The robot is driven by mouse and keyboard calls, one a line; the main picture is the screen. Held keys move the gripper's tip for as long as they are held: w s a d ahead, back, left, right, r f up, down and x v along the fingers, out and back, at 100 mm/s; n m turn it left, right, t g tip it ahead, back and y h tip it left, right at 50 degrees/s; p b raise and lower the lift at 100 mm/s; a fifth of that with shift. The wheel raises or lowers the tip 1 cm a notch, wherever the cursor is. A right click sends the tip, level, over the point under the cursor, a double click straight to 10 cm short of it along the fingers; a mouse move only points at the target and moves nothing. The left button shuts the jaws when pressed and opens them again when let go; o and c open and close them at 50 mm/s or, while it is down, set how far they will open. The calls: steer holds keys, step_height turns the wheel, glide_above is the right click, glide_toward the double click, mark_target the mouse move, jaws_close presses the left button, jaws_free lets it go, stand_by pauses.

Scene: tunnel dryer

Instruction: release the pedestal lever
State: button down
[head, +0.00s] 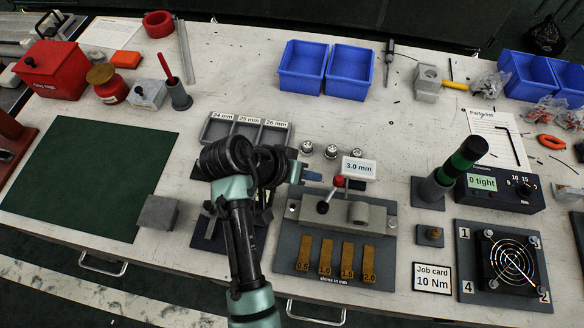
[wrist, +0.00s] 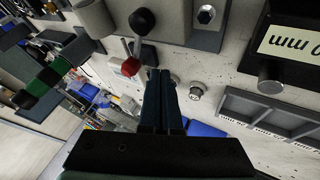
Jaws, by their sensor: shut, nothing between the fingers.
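The pedestal lever (head: 331,193) has a red knob and a thin rod rising from a black hub. It leans up and back on a grey pedestal block (head: 362,214) mounted on a dark plate. In the wrist view the red knob (wrist: 130,67) is just left of my fingertips, with the grey block (wrist: 165,18) above. My gripper (head: 318,177) is shut and empty, its blue-grey fingers pointing at the knob's left side in the head view. It also shows in the wrist view (wrist: 160,72). I cannot tell whether the fingers touch the knob.
A 3.0 mm sign (head: 358,167) stands close behind the knob. Brass shims (head: 325,258) lie in front of the pedestal. A labelled tray (head: 246,131) is behind my wrist, and a black-green post (head: 455,168) stands right. The bench between the blue bins (head: 303,67) and tray is clear.

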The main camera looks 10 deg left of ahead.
steer(key=shift+d+r, duration=0.1)
steer(key=shift+d, duration=0.9)
steer(key=shift+s, duration=0.1)
steer(key=shift+d+r+p, duration=0.25)
steer(key=shift+d+p, duration=0.35)
steer(key=shift+p, duration=0.55)
steer(key=shift+d+f, duration=0.15)
steer(key=shift+d, duration=0.05)
